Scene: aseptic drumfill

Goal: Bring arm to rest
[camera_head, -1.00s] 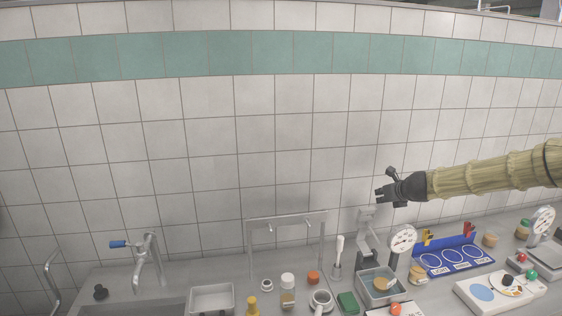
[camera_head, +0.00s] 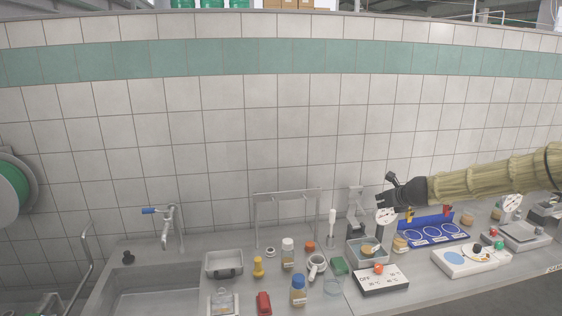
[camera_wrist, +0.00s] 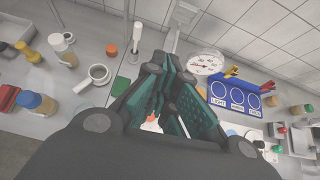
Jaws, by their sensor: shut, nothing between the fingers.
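My arm, in a ribbed tan sleeve, comes in from the right of the head view. My gripper (camera_head: 383,190) is dark and shut, with nothing in it. It is held in the air above the bench, in front of the tiled wall. In the wrist view my gripper (camera_wrist: 158,88) shows with its teal-padded fingers together over the bench. It touches no object that I can see.
Below my gripper stand a water bath tray (camera_head: 357,258), a dial gauge (camera_head: 386,217) and a blue rack (camera_head: 437,238). A white control box (camera_head: 382,287) is in front. Bottles, a mug (camera_head: 316,266) and a metal tray (camera_head: 223,263) stand to the left, near the sink (camera_head: 150,295).

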